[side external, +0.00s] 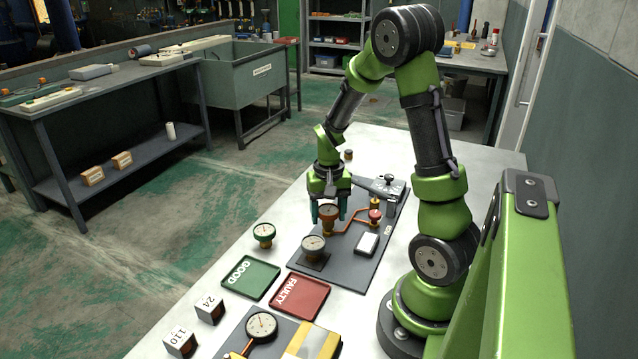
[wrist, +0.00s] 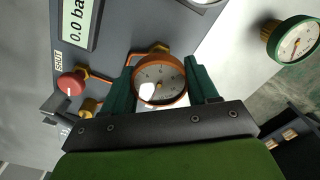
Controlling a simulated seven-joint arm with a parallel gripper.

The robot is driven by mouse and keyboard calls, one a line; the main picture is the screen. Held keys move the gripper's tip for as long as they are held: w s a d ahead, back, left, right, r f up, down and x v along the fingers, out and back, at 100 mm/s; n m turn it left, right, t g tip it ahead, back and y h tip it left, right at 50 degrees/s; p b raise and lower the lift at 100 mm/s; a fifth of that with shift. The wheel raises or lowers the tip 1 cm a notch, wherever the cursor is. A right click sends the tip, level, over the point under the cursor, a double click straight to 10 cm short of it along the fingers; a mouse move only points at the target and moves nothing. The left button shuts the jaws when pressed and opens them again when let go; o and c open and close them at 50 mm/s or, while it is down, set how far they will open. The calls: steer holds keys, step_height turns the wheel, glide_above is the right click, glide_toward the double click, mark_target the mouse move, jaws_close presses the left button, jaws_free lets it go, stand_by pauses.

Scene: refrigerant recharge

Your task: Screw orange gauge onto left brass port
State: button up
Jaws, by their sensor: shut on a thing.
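The orange gauge (side external: 329,214), with a white dial, is between the two green fingers of my gripper (side external: 328,208). In the wrist view the gauge (wrist: 160,80) faces the camera, and my gripper (wrist: 162,88) is shut on its sides. A brass port (wrist: 152,49) with an orange pipe shows just beside the gauge's rim. The gauge appears at or just above this port; whether the threads touch is hidden. The pipe (side external: 352,224) runs to a red knob (side external: 375,214), also in the wrist view (wrist: 70,85).
A green gauge (side external: 264,233) and a dark-based gauge (side external: 313,244) stand nearby. A green GOOD tray (side external: 250,278) and a red FAULTY tray (side external: 301,296) lie in front. The wrist view shows a display (wrist: 77,22) reading 0.0 and a SHUT label (wrist: 58,61).

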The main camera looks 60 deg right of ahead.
steer(key=m, duration=0.3)
steer(key=shift+d, duration=0.1)
steer(key=shift+f+m, duration=0.1)
steer(key=shift+m, duration=0.8)
steer(key=o, duration=0.6)
steer(key=shift+m, duration=0.4)
steer(key=o, duration=0.5)
steer(key=shift+o, duration=0.5)
steer(key=shift+o, duration=0.7)
steer(key=shift+r, duration=3.6)
